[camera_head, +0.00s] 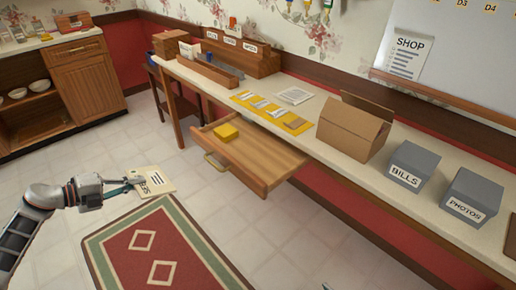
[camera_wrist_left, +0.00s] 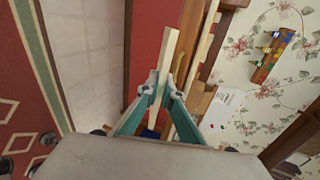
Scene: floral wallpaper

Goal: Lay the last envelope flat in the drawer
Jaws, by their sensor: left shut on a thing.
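My left gripper (camera_head: 137,182) is shut on one end of a cream envelope (camera_head: 156,184) with dark printing. It holds the envelope in the air, left of the open drawer and apart from it. In the left wrist view the envelope (camera_wrist_left: 165,58) shows nearly edge-on between the two fingertips (camera_wrist_left: 162,97). The wooden drawer (camera_head: 258,165) is pulled out from under the long table. A yellow block (camera_head: 226,132) lies in its left part, and the rest of its visible floor is bare.
The table (camera_head: 310,118) holds a yellow mat (camera_head: 244,97) with several small items, a white sheet (camera_head: 294,96), an open cardboard box (camera_head: 353,128) and grey boxes marked BILLS (camera_head: 414,165) and PHOTOS (camera_head: 472,193). A red rug (camera_head: 165,250) lies below. Open floor separates the envelope from the drawer.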

